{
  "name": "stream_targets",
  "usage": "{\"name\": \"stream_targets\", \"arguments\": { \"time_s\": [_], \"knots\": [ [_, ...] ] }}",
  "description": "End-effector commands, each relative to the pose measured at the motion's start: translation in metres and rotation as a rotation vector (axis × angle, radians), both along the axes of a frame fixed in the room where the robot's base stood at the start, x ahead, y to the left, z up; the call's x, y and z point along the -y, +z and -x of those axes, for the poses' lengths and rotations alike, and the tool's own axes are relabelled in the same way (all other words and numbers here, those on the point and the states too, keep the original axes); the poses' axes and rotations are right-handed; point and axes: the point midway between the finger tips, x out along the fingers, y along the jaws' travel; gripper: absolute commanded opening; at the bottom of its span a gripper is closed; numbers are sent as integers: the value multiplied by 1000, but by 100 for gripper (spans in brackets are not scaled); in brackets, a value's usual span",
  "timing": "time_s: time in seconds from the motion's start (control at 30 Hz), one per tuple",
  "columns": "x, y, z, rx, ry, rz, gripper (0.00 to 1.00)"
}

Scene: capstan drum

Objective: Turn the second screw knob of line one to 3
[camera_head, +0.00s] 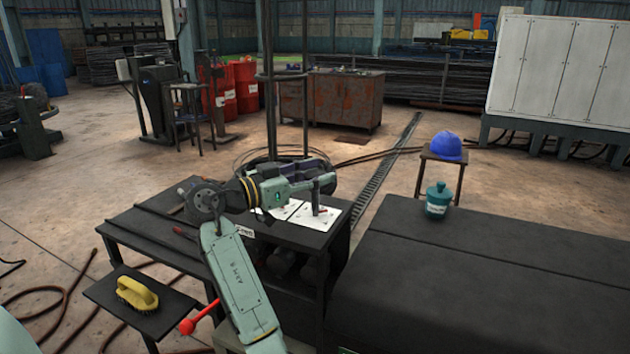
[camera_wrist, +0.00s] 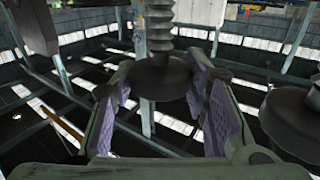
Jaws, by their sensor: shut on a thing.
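In the wrist view, a dark round screw knob (camera_wrist: 160,78) with a grey ribbed screw (camera_wrist: 159,28) above it sits between the purple pads of my gripper (camera_wrist: 163,85). The pads are shut on the knob from both sides. A second dark knob (camera_wrist: 296,118) shows at the right edge, beside and apart from the right finger. In the head view, my gripper (camera_head: 312,178) reaches to the right over the black table's far side, and the held knob is not clear there. I can read no numbers or scale on the knobs.
White sheets (camera_head: 302,214) lie on the black table (camera_head: 160,228), close under my gripper. Thin vertical posts and coiled wire (camera_head: 262,155) stand just behind. A yellow brush (camera_head: 137,293) is at lower left. A teal jar (camera_head: 438,200) and a blue helmet (camera_head: 448,147) are at right.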

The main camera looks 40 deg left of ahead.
Motion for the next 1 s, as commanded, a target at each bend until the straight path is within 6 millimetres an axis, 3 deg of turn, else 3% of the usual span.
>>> {"name": "stream_targets", "arguments": {
  "time_s": [0.4,0.97,1.0],
  "knots": [
    [0,-2,-1,-6,-206,3,13],
    [1,-3,-1,-8,-241,1,13],
    [1,-3,-1,-8,-241,1,42]
  ]
}}
